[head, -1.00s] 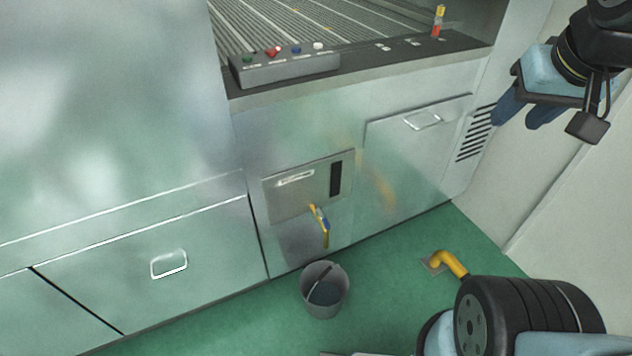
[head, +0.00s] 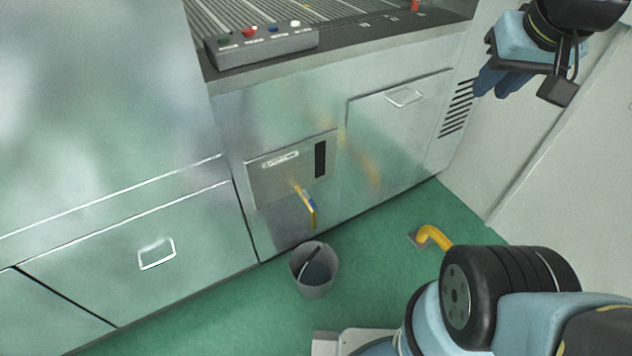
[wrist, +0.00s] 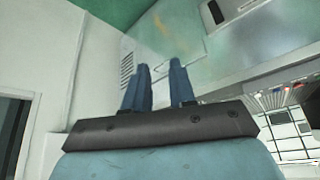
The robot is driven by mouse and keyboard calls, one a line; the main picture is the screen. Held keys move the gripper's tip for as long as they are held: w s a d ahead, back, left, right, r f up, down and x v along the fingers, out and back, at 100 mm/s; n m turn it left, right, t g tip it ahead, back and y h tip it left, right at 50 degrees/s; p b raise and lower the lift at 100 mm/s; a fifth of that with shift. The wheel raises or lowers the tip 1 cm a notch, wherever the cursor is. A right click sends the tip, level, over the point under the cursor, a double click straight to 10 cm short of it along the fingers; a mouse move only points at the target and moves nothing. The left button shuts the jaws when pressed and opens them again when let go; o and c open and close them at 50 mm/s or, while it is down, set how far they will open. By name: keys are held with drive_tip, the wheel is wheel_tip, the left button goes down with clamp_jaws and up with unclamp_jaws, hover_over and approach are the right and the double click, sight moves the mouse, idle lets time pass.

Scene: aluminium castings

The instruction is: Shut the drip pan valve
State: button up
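My gripper (head: 492,88) is at the upper right of the head view, well above and to the right of the valve. In the wrist view its two blue fingers (wrist: 160,85) stand apart with nothing between them. The valve is too unclear to make out in the wrist view.
A button box (head: 262,46) sits on the cabinet ledge. A drawer (head: 157,253) with a handle is at left, and a panel (head: 404,97) with a handle at right. A white wall stands at right.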

drive_tip(key=w+a+f, duration=0.1)
drive_tip(key=w, duration=0.2)
drive_tip(key=w+a+f+m+g+y, duration=0.1)
drive_tip(key=w+a+f, duration=0.1)
drive_tip(key=w, duration=0.1)
drive_tip(key=w+a+f+m+g, duration=0.1)
drive_tip(key=w+f, duration=0.1)
drive_tip(key=w, duration=0.1)
drive_tip(key=shift+w+a+y, duration=0.2)
drive_tip(key=shift+a+y, duration=0.1)
drive_tip(key=shift+y, duration=0.1)
clamp_jaws()
drive_tip(key=w+a+f+m+g+y, duration=0.15)
drive_tip(key=w+a+f+m, duration=0.35)
drive_tip(key=w+f, duration=0.5)
drive_tip(key=w+a+f+m+g, duration=0.1)
drive_tip(key=a+f, duration=0.1)
drive_tip(key=f, duration=0.6)
drive_tip(key=w+a+f+m+g, duration=0.1)
drive_tip(key=a+f+m, duration=0.1)
drive_tip(key=f, duration=0.7)
drive_tip(key=w+a+f+m+g, duration=0.1)
drive_tip(key=a+f, duration=0.3)
drive_tip(key=f, duration=0.5)
drive_tip(key=shift+w+a+f+m+g, duration=0.2)
drive_tip(key=shift+w+m+g, duration=0.05)
drive_tip(key=shift+m+g, duration=0.35)
drive_tip(key=shift+y, duration=0.25)
